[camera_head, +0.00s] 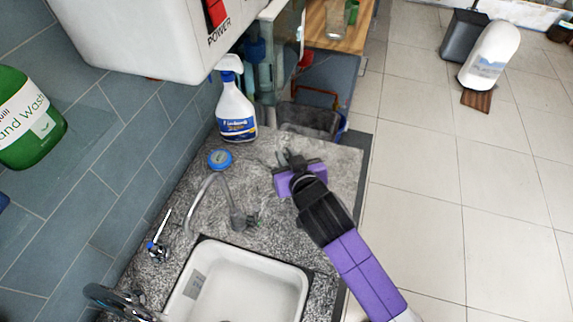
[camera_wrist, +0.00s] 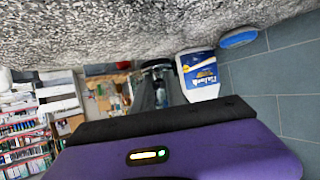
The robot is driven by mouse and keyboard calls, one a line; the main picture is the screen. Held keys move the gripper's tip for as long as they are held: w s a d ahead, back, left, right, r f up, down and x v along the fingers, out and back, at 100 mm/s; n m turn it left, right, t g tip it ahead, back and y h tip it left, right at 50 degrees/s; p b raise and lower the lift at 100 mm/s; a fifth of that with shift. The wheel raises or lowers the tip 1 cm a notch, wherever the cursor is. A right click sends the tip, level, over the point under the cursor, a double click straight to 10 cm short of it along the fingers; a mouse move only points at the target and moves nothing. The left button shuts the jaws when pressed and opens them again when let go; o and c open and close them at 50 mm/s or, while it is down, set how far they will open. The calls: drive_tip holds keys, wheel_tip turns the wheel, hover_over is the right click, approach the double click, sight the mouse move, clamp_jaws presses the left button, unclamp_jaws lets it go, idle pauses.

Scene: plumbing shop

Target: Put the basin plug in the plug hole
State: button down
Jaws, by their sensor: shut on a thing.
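My gripper (camera_head: 290,157), with a purple palm and a dark wrist, is over the grey speckled counter beyond the basin. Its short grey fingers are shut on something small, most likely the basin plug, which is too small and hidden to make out. The white basin (camera_head: 275,268) is sunk in the counter at the near side, left of my arm. Its plug hole cannot be made out; the basin's near part is cut off by the picture's bottom edge.
A second tap (camera_head: 118,300) is at lower left. The counter's right edge drops to open floor.

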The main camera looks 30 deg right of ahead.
drive_tip(key=shift+f, duration=1.95)
drive_tip(key=shift+f, duration=0.2)
drive_tip(key=c, duration=1.3)
unclamp_jaws()
drive_tip(key=shift+c, duration=0.2)
drive_tip(key=shift+r, duration=0.2)
drive_tip(key=b+v, duration=0.1)
drive_tip(key=v, duration=1.1)
drive_tip(key=shift+s, duration=0.1)
